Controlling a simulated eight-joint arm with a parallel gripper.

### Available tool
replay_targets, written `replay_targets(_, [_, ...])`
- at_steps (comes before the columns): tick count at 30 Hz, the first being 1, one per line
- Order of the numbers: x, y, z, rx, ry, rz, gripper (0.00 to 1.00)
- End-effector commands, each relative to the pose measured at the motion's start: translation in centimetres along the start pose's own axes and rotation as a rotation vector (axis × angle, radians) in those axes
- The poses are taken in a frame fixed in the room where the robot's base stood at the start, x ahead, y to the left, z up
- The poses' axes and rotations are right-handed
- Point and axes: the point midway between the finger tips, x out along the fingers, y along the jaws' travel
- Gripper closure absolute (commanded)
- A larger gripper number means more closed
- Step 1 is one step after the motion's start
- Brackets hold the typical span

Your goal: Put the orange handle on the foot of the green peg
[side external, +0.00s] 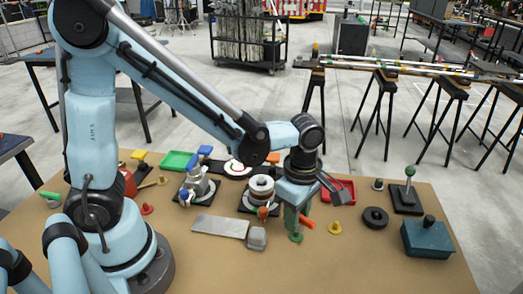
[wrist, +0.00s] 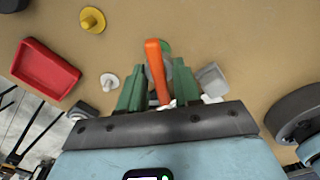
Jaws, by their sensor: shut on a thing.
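The orange handle (wrist: 155,67) is held between the green fingers of my gripper (wrist: 158,88) in the wrist view. It also sticks out beside the fingers in the side view (side external: 307,223). My gripper (side external: 294,222) points down, low over the table. A green round piece, seemingly the foot of the green peg (side external: 296,238), shows just below the fingertips. In the wrist view the green piece (wrist: 165,47) is partly hidden behind the handle. I cannot tell whether handle and peg touch.
A red tray (side external: 339,192), a yellow knob (side external: 334,227) and a black ring (side external: 375,217) lie to the right. A grey block (side external: 256,238) and a machine with a pale round top (side external: 261,187) stand to the left. The front of the table is clear.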

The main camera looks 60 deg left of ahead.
Motion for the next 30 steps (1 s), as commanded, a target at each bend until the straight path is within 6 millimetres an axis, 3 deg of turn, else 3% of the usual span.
replay_targets(30, [1.2,0.0,0.0,0.000,0.000,0.000,1.00])
